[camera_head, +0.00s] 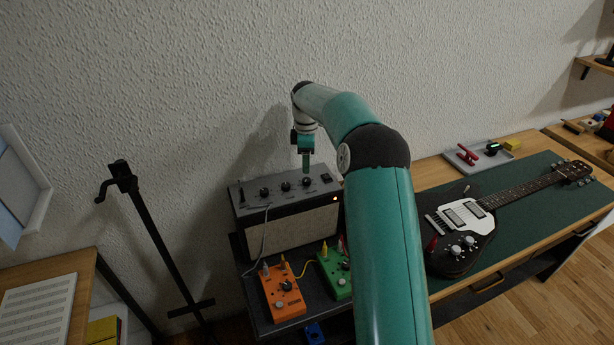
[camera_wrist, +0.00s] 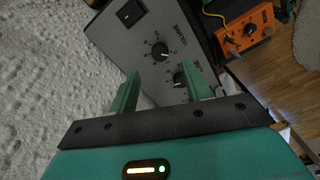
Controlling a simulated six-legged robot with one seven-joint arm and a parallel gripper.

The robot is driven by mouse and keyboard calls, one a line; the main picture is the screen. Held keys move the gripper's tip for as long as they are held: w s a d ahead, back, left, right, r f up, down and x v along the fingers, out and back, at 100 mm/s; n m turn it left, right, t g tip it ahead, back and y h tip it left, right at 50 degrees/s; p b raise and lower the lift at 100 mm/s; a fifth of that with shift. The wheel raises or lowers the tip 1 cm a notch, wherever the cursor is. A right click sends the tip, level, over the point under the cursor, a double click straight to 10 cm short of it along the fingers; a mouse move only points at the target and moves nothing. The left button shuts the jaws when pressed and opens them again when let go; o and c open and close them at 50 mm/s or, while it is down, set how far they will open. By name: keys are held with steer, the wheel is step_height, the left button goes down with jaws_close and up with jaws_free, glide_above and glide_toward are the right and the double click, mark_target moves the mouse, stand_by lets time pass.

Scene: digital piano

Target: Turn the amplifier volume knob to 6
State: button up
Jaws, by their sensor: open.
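The amplifier (camera_head: 290,225) is a grey-topped box with a pale front, standing against the wall in the head view. Its top panel carries a row of black knobs. The volume knob (camera_wrist: 160,52) is black, next to the printed word VOLUME in the wrist view. A second knob (camera_wrist: 181,78) sits beside it, partly behind one finger. The volume knob's number is too small to read. My gripper (camera_head: 306,172) points down above the right part of the panel. In the wrist view my gripper (camera_wrist: 160,70) is open and empty, its fingers apart, with the volume knob just beyond the gap.
A black switch (camera_wrist: 130,12) is on the panel near the volume knob. Orange (camera_head: 285,298) and green (camera_head: 335,273) pedals with plugged cables stand in front of the amplifier. An electric guitar (camera_head: 475,222) lies to the right on a green mat. The wall is close behind.

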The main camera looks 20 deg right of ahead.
mark_target(307, 179)
step_height(307, 179, down, 7)
steer(key=shift+r, duration=0.1)
steer(key=shift+c, duration=0.4)
steer(key=c, duration=0.9)
